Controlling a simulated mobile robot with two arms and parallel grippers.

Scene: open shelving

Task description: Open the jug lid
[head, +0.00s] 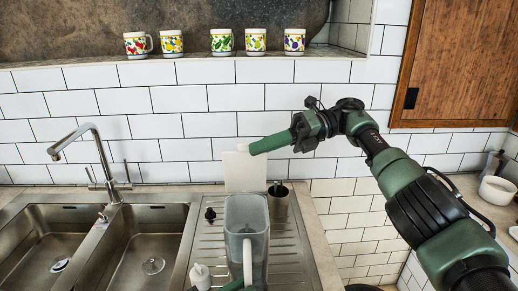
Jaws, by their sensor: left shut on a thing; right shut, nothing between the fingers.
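The translucent grey jug (232,235) stands upright on the metal drainboard, its top appearing open. A pale upright panel (244,174) rises behind its far rim and looks like the raised lid; I cannot tell whether it joins the jug. My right gripper (252,148) is shut and empty, its tip at the panel's top edge; contact is unclear. My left gripper (236,286) is at the bottom edge, mostly cut off, shut at the jug's white handle (247,262).
A dark cup (278,202) stands just right of the jug. A small white bottle (200,275) is at its left, near the double sink (150,240) and tap (100,160). Several patterned mugs (222,41) line the ledge above. A wooden cabinet (460,60) is at upper right.

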